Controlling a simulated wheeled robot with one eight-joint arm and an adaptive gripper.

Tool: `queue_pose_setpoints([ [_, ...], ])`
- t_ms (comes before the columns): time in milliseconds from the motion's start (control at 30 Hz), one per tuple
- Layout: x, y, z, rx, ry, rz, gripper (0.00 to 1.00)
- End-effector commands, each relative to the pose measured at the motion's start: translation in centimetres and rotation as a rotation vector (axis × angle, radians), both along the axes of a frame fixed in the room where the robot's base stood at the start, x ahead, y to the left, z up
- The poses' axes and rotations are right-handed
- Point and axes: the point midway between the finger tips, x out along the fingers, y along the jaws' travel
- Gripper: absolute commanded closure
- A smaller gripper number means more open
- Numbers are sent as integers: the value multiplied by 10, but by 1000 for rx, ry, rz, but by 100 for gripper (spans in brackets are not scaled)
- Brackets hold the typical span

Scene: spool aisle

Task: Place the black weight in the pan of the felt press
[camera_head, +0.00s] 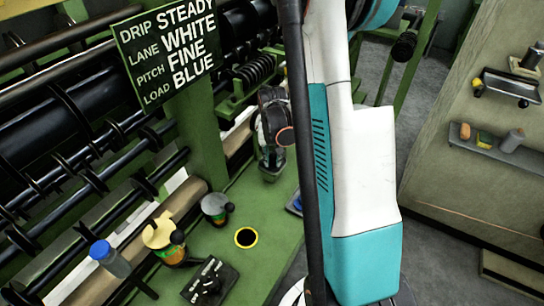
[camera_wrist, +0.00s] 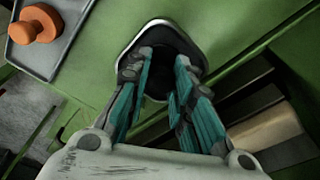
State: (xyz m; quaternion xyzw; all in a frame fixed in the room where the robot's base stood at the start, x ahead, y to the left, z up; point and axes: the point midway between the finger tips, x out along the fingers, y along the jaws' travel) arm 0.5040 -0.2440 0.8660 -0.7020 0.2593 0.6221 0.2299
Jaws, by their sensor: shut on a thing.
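In the wrist view my gripper (camera_wrist: 158,68) has its teal fingers closed around a dark object between them, which I take to be the black weight (camera_wrist: 157,84). The fingers and shadow hide most of its shape. The fingertips are over a dark pan with a pale metal rim (camera_wrist: 160,23), on a green surface. I cannot tell whether the weight touches the pan floor. In the head view a pale-rimmed pan (camera_head: 270,173) shows below dark gripper parts, left of my arm. The weight cannot be made out there.
An orange knobbed piece (camera_wrist: 36,24) sits on a grey tray (camera_wrist: 64,52). On the green bench are a blue-capped bottle (camera_head: 110,258), a yellow-topped pot (camera_head: 163,238), a grey cup (camera_head: 215,207), a yellow-ringed hole (camera_head: 246,237) and a black control box (camera_head: 210,283). A sign (camera_head: 168,50) stands behind.

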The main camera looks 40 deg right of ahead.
Motion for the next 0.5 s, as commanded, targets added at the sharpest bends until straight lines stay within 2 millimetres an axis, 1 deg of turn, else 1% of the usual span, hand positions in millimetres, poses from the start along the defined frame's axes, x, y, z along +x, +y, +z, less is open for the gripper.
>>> queue_pose_setpoints([
  [33,0,0,-3,0,0,0,100],
  [67,0,0,-2,0,0,0,74],
  [100,0,0,-2,0,0,0,70],
  [367,0,0,-2,0,0,0,70],
  [500,0,0,3,0,0,0,70],
])
